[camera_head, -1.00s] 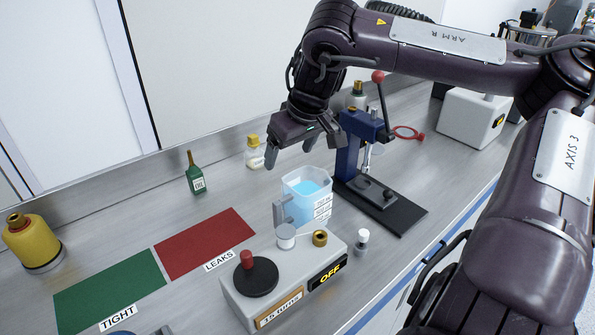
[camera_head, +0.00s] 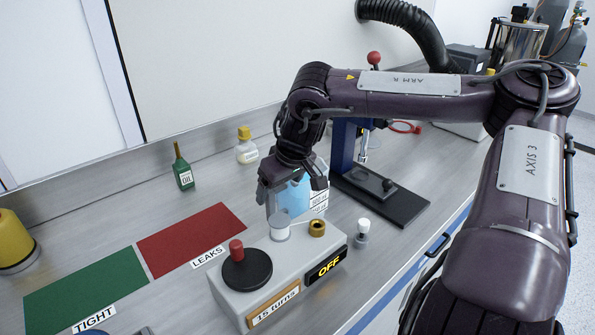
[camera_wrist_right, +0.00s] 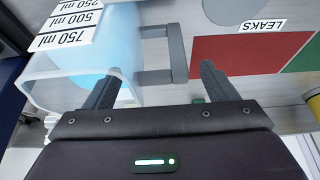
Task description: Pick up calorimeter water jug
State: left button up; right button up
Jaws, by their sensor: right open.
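The calorimeter water jug (camera_head: 293,197) is a clear jug with blue water and white volume labels, upright on the bench behind the grey burner box. My right gripper (camera_head: 292,188) is over it, pointing down, and hides much of its top. In the right wrist view the jug (camera_wrist_right: 85,72) is at the left, with labels 500 ml and 750 ml. Its grey handle (camera_wrist_right: 176,48) lies between the two open fingers of my right gripper (camera_wrist_right: 160,78). I cannot tell whether a finger touches the jug. My left gripper is not in view.
The grey box (camera_head: 225,283) with red knob and OFF display stands close in front of the jug. A blue press (camera_head: 345,150) on a black base is right behind. A small white-capped bottle (camera_head: 362,235) stands right. Green (camera_head: 85,290) and red (camera_head: 190,240) mats lie left.

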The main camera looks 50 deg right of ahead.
jog(key=shift+w+f, duration=0.3)
jog(key=shift+f, duration=0.3)
jog(key=c, duration=1.6)
jog(key=shift+r, duration=0.15)
jog(key=shift+c, duration=0.4)
jog(key=shift+w+r, duration=0.1)
jog(key=shift+r, duration=0.05)
notch_tip(320, 180, up, 20)
jog(key=b, duration=0.1)
jog(key=shift+f, duration=0.25)
jog(key=shift+d, duration=0.1)
